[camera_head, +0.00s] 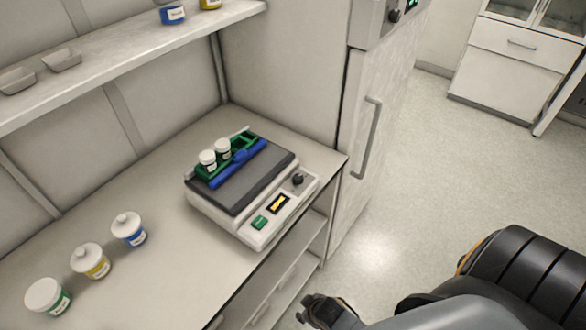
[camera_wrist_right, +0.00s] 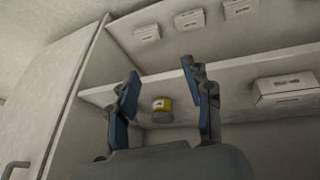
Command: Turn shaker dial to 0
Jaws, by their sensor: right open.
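The shaker (camera_head: 252,188) stands on the bench in the head view, a pale box with a dark platform. Its black dial (camera_head: 298,180) is on the front panel at the right, beside a lit display (camera_head: 279,204) and a green switch (camera_head: 260,222). A green rack (camera_head: 228,155) with two white-capped jars and a blue bar sits on the platform. The dial's setting is too small to read. My right gripper (camera_wrist_right: 163,84) is open and empty in the wrist view, pointing toward shelves. In the head view, my right arm is at the bottom right, apart from the shaker. My left gripper is not seen.
Several jars, one of them blue-labelled (camera_head: 129,229), stand on the bench at the left. A shelf (camera_head: 120,65) hangs above. A tall cabinet (camera_head: 375,130) with a handle stands right of the shaker. The floor (camera_head: 440,170) at the right is clear.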

